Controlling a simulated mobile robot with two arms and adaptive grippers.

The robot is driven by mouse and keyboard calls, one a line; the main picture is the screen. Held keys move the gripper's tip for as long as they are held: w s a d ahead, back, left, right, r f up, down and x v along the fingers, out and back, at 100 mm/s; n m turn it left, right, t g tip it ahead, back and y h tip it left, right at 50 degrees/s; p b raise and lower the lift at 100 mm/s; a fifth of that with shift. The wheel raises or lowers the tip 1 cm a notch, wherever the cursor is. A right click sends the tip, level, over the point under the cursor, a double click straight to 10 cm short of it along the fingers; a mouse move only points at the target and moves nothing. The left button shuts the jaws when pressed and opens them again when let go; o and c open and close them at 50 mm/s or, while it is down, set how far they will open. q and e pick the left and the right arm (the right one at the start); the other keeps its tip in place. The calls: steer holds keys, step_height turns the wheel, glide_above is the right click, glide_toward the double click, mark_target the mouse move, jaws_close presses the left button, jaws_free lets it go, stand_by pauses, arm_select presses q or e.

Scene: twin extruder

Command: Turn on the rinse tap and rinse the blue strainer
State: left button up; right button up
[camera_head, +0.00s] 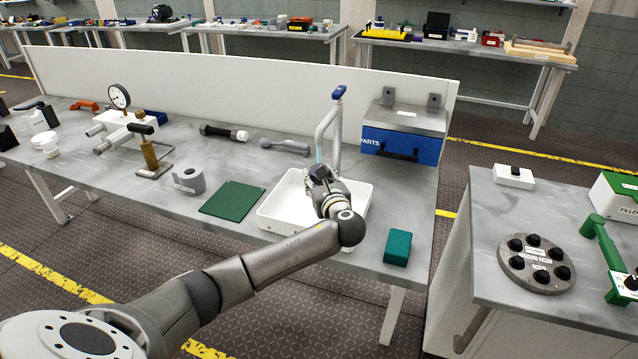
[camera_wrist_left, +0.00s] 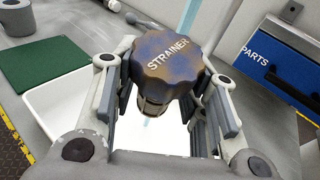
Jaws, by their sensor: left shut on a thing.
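My left gripper (camera_head: 322,183) is over the white basin (camera_head: 280,215) and shut on the strainer (camera_wrist_left: 168,58). In the left wrist view the strainer has a blue, brown-stained cap with the word STRAINER, held between the two fingers. In the head view the gripper mostly hides it. The tap (camera_head: 337,130), a grey curved pipe with a blue handle (camera_head: 338,92), stands behind the basin. A light-blue stream (camera_head: 319,154) comes down from its spout onto or beside the strainer; the exact contact is unclear. My right gripper is not in view.
A green mat (camera_head: 232,199) lies left of the basin, and a teal block (camera_head: 397,247) lies to its right. A blue PARTS box (camera_head: 402,142) stands at the back right. A grey tape roll (camera_head: 188,180) and a gauge assembly (camera_head: 120,98) are farther left.

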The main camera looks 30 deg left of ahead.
arm_select(q)
steer(key=shift+w+a+b, duration=0.35)
steer(key=shift+w+a, duration=0.25)
steer(key=shift+w, duration=0.3)
steer(key=shift+w+a+b, duration=0.3)
steer(key=shift+w+a, duration=0.25)
steer(key=shift+w, duration=0.3)
steer(key=shift+w+a+b, duration=0.35)
steer(key=shift+w+a, duration=0.25)
steer(key=shift+w, duration=0.3)
stand_by(0.4)
steer(key=shift+s+d, duration=0.85)
steer(key=shift+s, duration=0.4)
steer(key=shift+s+d, duration=0.8)
steer(key=shift+s, duration=0.5)
steer(key=shift+s+d, duration=0.85)
steer(key=shift+s, duration=0.4)
steer(key=shift+r, duration=0.1)
